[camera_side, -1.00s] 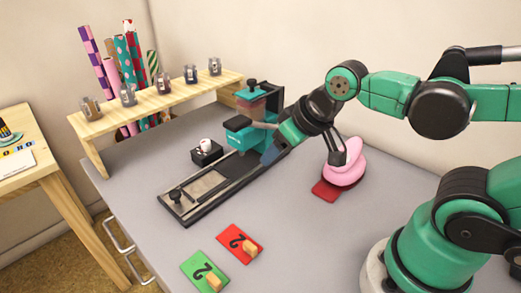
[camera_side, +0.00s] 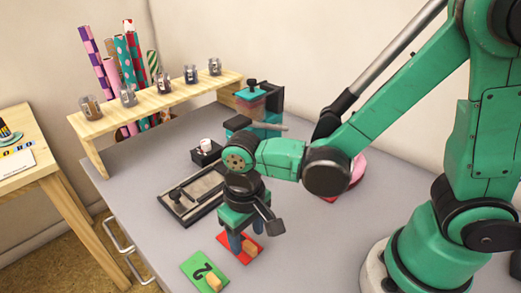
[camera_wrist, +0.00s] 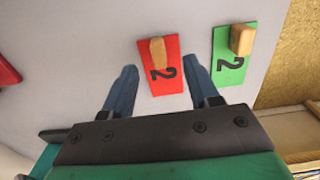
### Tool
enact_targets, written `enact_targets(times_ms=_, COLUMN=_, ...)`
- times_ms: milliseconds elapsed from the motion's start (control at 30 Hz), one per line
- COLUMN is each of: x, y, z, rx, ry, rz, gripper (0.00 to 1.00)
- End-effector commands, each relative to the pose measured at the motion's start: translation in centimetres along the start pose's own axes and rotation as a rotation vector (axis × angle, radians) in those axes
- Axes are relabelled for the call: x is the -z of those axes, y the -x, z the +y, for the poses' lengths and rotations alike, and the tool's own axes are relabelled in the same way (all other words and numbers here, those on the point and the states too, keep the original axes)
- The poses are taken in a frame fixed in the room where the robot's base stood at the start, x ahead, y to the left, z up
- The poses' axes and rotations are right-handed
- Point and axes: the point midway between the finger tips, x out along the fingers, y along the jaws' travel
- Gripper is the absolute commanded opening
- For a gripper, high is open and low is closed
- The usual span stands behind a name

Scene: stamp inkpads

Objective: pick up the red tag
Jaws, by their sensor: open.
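The red tag (camera_side: 251,257) lies flat on the grey table, with a black 2 and a small wooden handle (camera_side: 245,258) on it. In the wrist view the red tag (camera_wrist: 170,83) shows between and just ahead of my fingers, its wooden handle (camera_wrist: 157,50) at the far part. My gripper (camera_side: 246,242) is open and points down over the red tag, with its blue fingers on either side and partly hiding it. My gripper (camera_wrist: 160,82) also shows empty in the wrist view. I cannot tell whether the fingertips touch the tag.
A green tag (camera_side: 204,272) with a 2 and a wooden handle lies close beside the red one. Behind stand a stamp press (camera_side: 257,110), a black tray (camera_side: 187,200) and a wooden shelf (camera_side: 155,104) with jars. A pink object (camera_side: 357,170) is partly hidden behind my arm.

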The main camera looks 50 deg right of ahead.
Motion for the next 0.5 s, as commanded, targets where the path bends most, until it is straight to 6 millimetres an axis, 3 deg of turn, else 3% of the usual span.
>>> enact_targets(times_ms=200, x=0.0, y=-1.7, z=0.0, rx=0.000, ry=0.000, rz=0.001, gripper=0.54)
enact_targets(times_ms=500, x=0.0, y=-2.1, z=0.0, rx=0.001, ry=0.000, rz=0.001, gripper=0.54)
